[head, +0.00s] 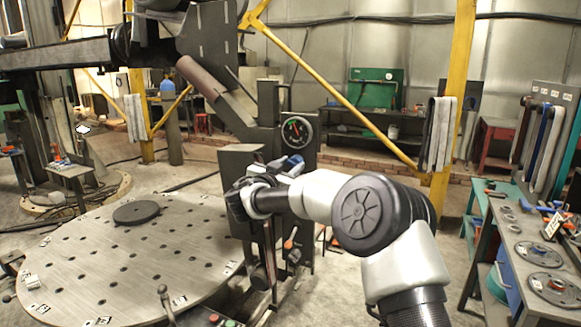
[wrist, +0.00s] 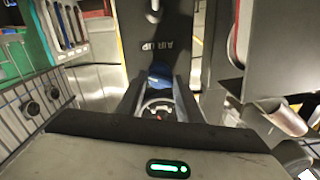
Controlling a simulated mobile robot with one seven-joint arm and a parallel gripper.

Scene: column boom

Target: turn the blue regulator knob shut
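The blue regulator knob (head: 291,163) shows on the dark column of the machine, below the pressure gauge, partly hidden by my gripper. In the wrist view the blue knob (wrist: 160,72) is at the far end of the gap between my two fingers. My gripper (wrist: 161,84) points at it with its fingers apart, one on each side of the knob. I cannot tell whether the fingertips touch it. In the head view my gripper (head: 278,170) is right against the knob's area, and its fingers are hard to make out.
The round pressure gauge (head: 296,131) sits just above. A dark panel lettered AIR UP (wrist: 163,44) lies beyond the knob. A large perforated round table (head: 125,255) is at left, a tool bench (head: 535,245) at right. A grey box (wrist: 278,50) is close on the right.

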